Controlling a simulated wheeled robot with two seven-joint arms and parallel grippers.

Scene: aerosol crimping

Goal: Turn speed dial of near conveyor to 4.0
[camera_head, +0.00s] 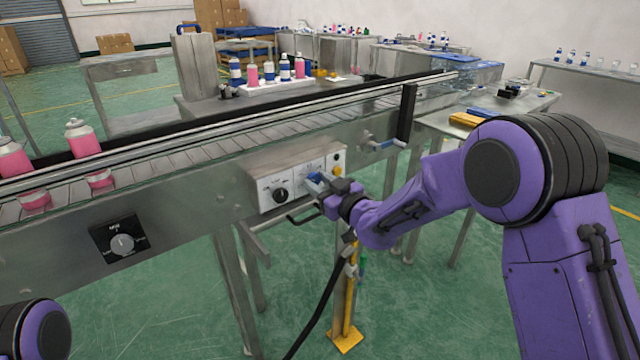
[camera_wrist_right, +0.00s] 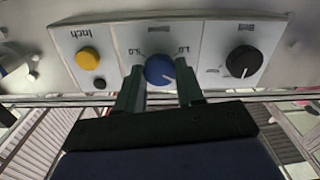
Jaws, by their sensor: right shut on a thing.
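The blue speed dial (camera_wrist_right: 160,70) sits in the middle of a white control box (camera_head: 262,190) on the near conveyor's side. My right gripper (camera_head: 322,187) is at this box; in the right wrist view its two fingers (camera_wrist_right: 160,88) stand on either side of the blue dial and are shut on it. The dial has a pale pointer line toward the lower right in that view. Small scale labels flank it, upside down there; I cannot read the setting. In the head view the gripper mostly hides the dial. My left gripper is out of view.
The box also carries a black dial (camera_wrist_right: 244,61) and a yellow button (camera_wrist_right: 88,57) with a small black knob. A separate black panel with a grey dial (camera_head: 122,244) is farther left. Pink bottles (camera_head: 82,138) stand on the conveyor. A yellow post (camera_head: 350,300) stands below the box.

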